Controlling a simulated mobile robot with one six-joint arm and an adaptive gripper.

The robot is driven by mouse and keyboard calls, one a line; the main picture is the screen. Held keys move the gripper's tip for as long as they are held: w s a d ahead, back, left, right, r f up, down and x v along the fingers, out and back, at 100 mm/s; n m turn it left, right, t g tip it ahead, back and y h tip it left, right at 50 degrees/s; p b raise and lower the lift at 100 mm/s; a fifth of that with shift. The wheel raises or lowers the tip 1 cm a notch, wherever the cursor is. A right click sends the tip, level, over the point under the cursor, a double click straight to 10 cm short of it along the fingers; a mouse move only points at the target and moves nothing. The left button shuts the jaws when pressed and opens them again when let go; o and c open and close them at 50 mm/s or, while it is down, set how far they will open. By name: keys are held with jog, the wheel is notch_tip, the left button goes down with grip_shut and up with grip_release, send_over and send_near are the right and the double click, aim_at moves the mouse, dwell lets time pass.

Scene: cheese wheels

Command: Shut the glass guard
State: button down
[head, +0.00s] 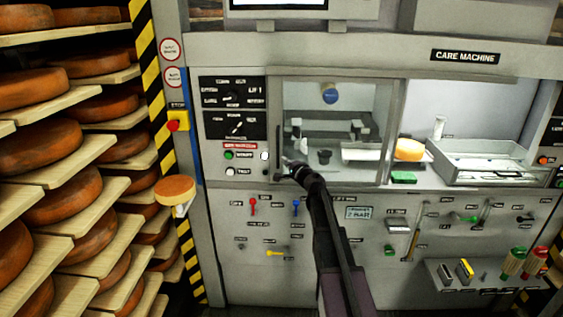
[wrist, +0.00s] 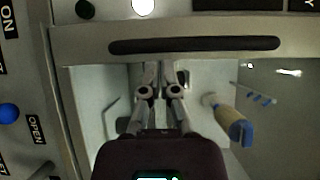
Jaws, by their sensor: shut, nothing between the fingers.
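The glass guard (head: 345,105) is a framed clear pane in front of the left part of the machine's bay. Its dark bar handle (head: 278,140) runs upright along the frame's left side. In the wrist view the handle (wrist: 195,45) lies across the top. My gripper (head: 287,163) is by the lower end of the handle. In the wrist view my gripper (wrist: 163,68) is shut and empty, its tips just below the bar at the frame's edge. Whether the tips touch the frame, I cannot tell. My arm hides part of the lower frame.
Right of the guard, the bay looks uncovered, with a cheese wheel (head: 409,150), a green pad (head: 403,178) and a metal tray (head: 490,160). A control panel (head: 233,125) is left of the handle. Shelves of cheese wheels (head: 52,147) fill the left side.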

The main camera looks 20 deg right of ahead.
jog(key=d+v, duration=0.2)
jog(key=v, duration=0.9)
jog(key=shift+d, duration=0.4)
jog(key=s+a+f+n+g+y, duration=0.1)
jog(key=s+a+f+n+g, duration=0.45)
jog(key=a, duration=0.35)
jog(key=s+a+f+n+g+y, duration=0.2)
jog(key=s+a+f+n+g, duration=0.3)
jog(key=a, duration=0.5)
jog(key=s+f+n+g+h, duration=0.2)
jog(key=s+f+g+h, duration=0.1)
jog(key=s, duration=0.6)
jog(key=s+f+n+g+h, duration=0.2)
jog(key=s+f+g+h, duration=0.2)
jog(key=s, duration=0.5)
jog(key=shift+a+f, duration=0.25)
jog(key=shift+f, duration=0.35)
jog(key=shift+n, duration=0.25)
